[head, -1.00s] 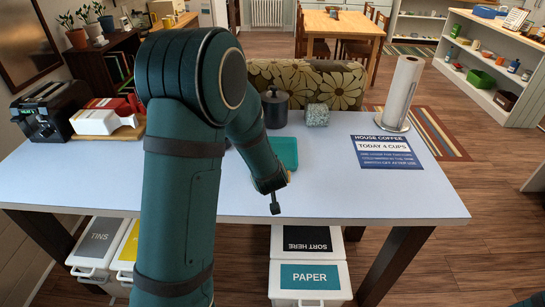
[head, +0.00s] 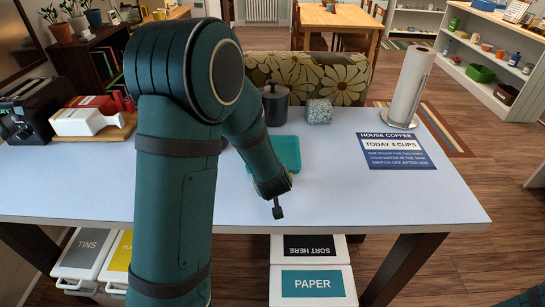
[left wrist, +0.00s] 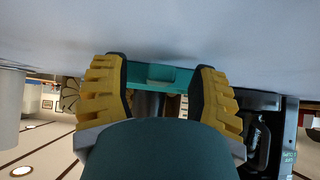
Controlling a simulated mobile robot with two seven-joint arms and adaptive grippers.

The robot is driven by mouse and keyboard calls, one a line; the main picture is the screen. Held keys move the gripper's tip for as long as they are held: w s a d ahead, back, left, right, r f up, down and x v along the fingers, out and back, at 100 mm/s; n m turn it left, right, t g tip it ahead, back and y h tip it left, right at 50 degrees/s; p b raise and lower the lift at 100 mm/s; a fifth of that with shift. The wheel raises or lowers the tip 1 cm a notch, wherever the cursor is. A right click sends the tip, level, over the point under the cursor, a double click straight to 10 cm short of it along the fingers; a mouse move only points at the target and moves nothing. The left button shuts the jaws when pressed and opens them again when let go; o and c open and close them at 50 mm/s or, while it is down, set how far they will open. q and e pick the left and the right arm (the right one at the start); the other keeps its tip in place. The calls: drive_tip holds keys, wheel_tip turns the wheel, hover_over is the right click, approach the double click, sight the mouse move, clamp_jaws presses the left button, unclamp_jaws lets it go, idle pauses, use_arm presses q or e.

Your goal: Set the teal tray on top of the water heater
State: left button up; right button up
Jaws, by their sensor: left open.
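The teal tray (head: 287,150) lies on the pale blue table, partly hidden behind my left arm in the head view. In the left wrist view, which is upside down, the tray's near edge (left wrist: 172,76) shows between the fingers. My left gripper (left wrist: 160,66) has its yellow-padded fingers spread wide, one on each side of that edge. I cannot tell whether they touch it. My right gripper is out of view. I see nothing that I can make out as the water heater.
A dark lidded canister (head: 275,104) and a speckled block (head: 319,111) stand behind the tray. A paper towel roll (head: 408,85) and a blue sign (head: 396,151) are to the right. White bins (head: 312,284) stand under the table (head: 345,200). The table's front right is clear.

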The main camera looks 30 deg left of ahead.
use_arm(q)
drive_tip(key=shift+w+a+f, duration=0.1)
drive_tip(key=shift+w+f, duration=0.05)
drive_tip(key=shift+f, duration=0.05)
drive_tip(key=shift+r, duration=0.15)
drive_tip(key=shift+c, duration=0.4)
clamp_jaws()
